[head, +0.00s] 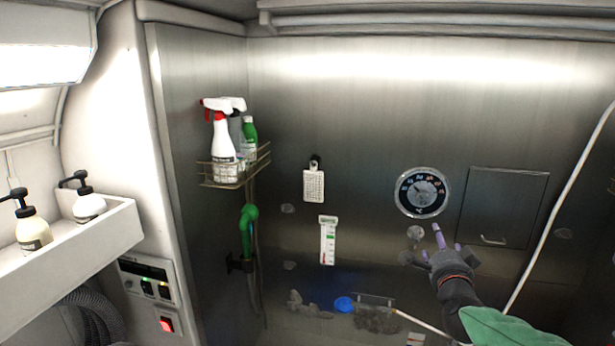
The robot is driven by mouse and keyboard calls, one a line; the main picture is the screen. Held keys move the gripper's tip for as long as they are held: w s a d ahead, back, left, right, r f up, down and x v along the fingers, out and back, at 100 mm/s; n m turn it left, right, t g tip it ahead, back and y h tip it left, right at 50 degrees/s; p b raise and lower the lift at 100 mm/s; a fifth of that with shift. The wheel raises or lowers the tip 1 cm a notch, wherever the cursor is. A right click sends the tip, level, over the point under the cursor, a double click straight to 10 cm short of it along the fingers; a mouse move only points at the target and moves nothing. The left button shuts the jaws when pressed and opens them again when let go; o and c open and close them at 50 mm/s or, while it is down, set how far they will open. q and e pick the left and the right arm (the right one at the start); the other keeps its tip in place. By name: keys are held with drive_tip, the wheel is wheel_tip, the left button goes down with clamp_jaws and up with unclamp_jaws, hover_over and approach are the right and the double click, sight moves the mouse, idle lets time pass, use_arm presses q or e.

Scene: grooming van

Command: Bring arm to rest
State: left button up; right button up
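My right gripper (447,238) is at the right of the head view, on a dark wrist with a green-covered forearm coming in from the lower right. Its two purple-tipped fingers point up toward the steel back wall, with a gap between them. I see nothing held in them. The tips show just below and right of the round dial (423,192), near a small round metal fitting (415,233); whether they touch the wall I cannot tell. My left gripper is not in view.
A wire shelf (220,183) with a spray bottle (223,138) hangs at left. A white ledge (75,245) carries pump bottles. A steel hatch (503,207) and a pale hose (560,205) are right of the gripper. A blue round item (344,304) and a brush (375,318) lie low.

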drive_tip(key=s+a+f+n+g+y+b, duration=0.2)
drive_tip(key=a+f+n+g+b, duration=0.15)
drive_tip(key=f, duration=1.25)
drive_tip(key=s+a+f+n+g+y+b, duration=0.1)
drive_tip(key=s+a+f+n+g+b, duration=0.2)
drive_tip(key=f, duration=1.3)
drive_tip(key=s+a+f+n+g+y+b, duration=0.15)
drive_tip(key=a+f+b, duration=0.25)
drive_tip(key=f, duration=1.3)
drive_tip(key=s+a+f+n+g+y+b, duration=0.1)
drive_tip(key=s+a+f+n+g+b, duration=0.1)
drive_tip(key=s+f, duration=0.7)
drive_tip(key=s+a+f+n+g+y+b, duration=0.1)
drive_tip(key=s+a+f+g+b, duration=0.3)
drive_tip(key=s+f, duration=0.5)
drive_tip(key=s+a+f+n+g+y+b, duration=0.1)
drive_tip(key=s+a+f+n+g+b, duration=0.1)
drive_tip(key=s+f, duration=0.7)
wheel_tip(320, 180, down, 3)
drive_tip(key=a+n+b, duration=0.1)
drive_tip(key=a, duration=0.1)
drive_tip(key=shift+s+a+g, duration=0.35)
drive_tip(key=shift+a+g, duration=0.05)
drive_tip(key=shift+f+y, duration=0.1)
drive_tip(key=shift+y, duration=0.15)
drive_tip(key=shift+c, duration=0.4)
